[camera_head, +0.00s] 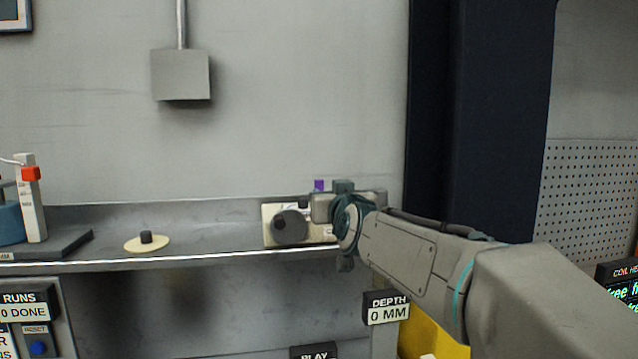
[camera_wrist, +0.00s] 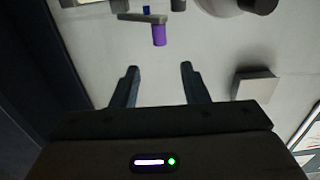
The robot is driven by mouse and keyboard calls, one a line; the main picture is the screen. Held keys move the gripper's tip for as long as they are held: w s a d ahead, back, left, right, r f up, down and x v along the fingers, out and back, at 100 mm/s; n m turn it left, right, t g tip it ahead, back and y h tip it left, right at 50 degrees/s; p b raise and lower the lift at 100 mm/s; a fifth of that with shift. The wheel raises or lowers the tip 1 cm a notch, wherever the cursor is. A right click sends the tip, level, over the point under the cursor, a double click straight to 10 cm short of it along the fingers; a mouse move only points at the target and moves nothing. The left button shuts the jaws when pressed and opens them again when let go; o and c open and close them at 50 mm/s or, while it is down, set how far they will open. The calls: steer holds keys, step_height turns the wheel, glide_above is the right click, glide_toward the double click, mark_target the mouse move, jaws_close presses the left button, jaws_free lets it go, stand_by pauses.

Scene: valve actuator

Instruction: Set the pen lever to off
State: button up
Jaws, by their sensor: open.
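The lever with a purple tip (camera_wrist: 158,36), which I take for the pen lever, is near the top middle of the wrist view. The purple tip also shows in the head view (camera_head: 319,185), above a cream box with a dark round knob (camera_head: 289,228). My gripper (camera_wrist: 159,67) is open and empty. In the wrist view its two fingers point toward the purple tip, which lies beyond and between them, apart from both. In the head view my wrist hides the box's right part. I cannot read the lever's setting.
The box stands on a grey shelf (camera_head: 205,240) against a pale wall. A cream disc with a black knob (camera_head: 146,241) lies to the left. A grey wall box (camera_head: 181,75) hangs above. A dark column (camera_head: 480,110) stands behind my arm. A "DEPTH 0 MM" display (camera_head: 388,307) is below.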

mark_target(320, 183)
steer(key=w+p, duration=0.1)
steer(key=w, duration=0.3)
steer(key=w+a+p, duration=0.1)
steer(key=w, duration=0.3)
steer(key=w+a+p, duration=0.1)
steer(key=w+p, duration=0.1)
steer(key=w, duration=0.2)
steer(key=shift+a, duration=0.2)
steer(key=shift+w+a, duration=0.1)
steer(key=shift+w, duration=0.45)
steer(key=shift+f, duration=0.1)
jaws_close()
